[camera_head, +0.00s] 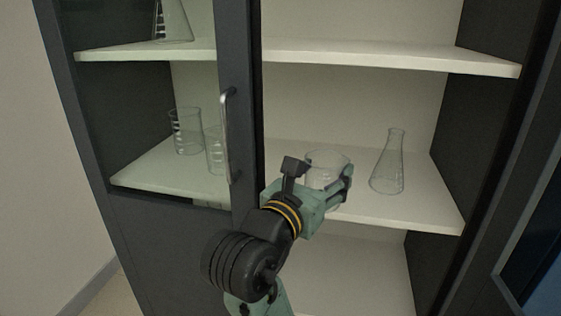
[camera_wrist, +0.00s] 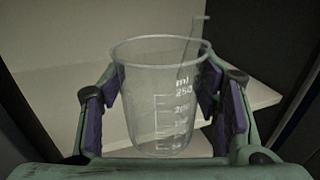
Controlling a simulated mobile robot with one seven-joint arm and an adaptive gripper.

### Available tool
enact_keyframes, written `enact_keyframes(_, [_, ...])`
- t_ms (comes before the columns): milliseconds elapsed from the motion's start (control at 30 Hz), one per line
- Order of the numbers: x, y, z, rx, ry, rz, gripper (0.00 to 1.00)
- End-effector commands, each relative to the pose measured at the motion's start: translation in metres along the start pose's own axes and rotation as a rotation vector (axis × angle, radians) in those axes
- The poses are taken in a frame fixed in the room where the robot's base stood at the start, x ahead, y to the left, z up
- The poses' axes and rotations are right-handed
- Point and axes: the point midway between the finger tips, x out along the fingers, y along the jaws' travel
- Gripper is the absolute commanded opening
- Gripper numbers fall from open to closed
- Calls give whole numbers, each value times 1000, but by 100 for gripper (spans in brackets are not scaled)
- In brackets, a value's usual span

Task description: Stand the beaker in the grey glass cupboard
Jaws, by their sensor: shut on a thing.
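The beaker (camera_wrist: 160,95) is clear glass with white volume marks, upright between the two fingers of my gripper (camera_wrist: 162,110) in the wrist view. My gripper is shut on its sides. In the head view my gripper (camera_head: 322,180) holds the beaker (camera_head: 325,162) at the middle shelf of the grey glass cupboard (camera_head: 240,60), inside the open right side. The fingers partly hide the beaker, and I cannot tell whether its base touches the shelf.
A conical flask (camera_head: 388,165) stands on the middle shelf, right of my gripper. Two beakers (camera_head: 186,130) stand behind the left door, which has an upright handle (camera_head: 226,135). Another flask (camera_head: 173,22) is on the upper shelf (camera_head: 330,52). An open door is at far right.

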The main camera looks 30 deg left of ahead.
Motion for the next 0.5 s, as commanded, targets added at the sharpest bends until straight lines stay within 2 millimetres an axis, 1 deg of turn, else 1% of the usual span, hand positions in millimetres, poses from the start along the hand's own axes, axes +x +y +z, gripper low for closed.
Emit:
enact_keyframes(67, [14, 4, 3, -5, 9, -3, 28])
enact_keyframes(133, [31, 9, -3, -4, 6, -4, 28])
enact_keyframes(400, [100, 32, -10, -2, 4, -1, 28])
enact_keyframes(500, [119, 39, -12, -1, 3, 1, 28])
